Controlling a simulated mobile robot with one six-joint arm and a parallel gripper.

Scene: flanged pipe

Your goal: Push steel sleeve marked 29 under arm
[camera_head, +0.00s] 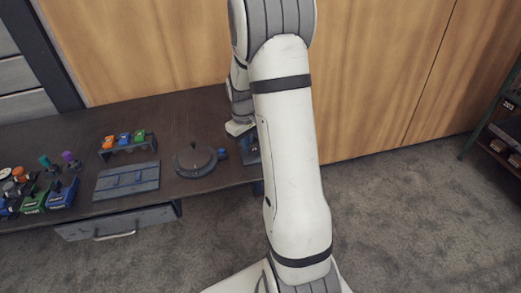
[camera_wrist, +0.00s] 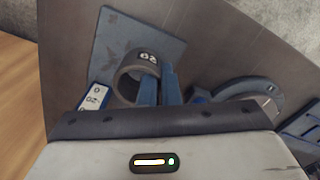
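The grey steel sleeve (camera_wrist: 126,75) shows in the wrist view, with white figures, apparently 29 seen upside down, on its outside. It is by a flat blue-grey plate (camera_wrist: 166,42), with its round opening facing my wrist camera. Two blue upright pieces (camera_wrist: 159,88), seemingly my gripper's fingers, rise past my dark gripper housing. The left one overlaps the sleeve's opening and the right one is beside its rim. I cannot tell whether they touch or grip it. In the head view my arm hides most of this spot, and the sleeve cannot be made out.
A white label plate (camera_wrist: 95,97) is left of the sleeve. A round grey fixture (camera_head: 195,161) with a blue knob is close by on the dark table (camera_head: 185,115). Further left are a slatted blue-grey plate (camera_head: 127,181) and a small rack (camera_head: 128,146) of coloured parts.

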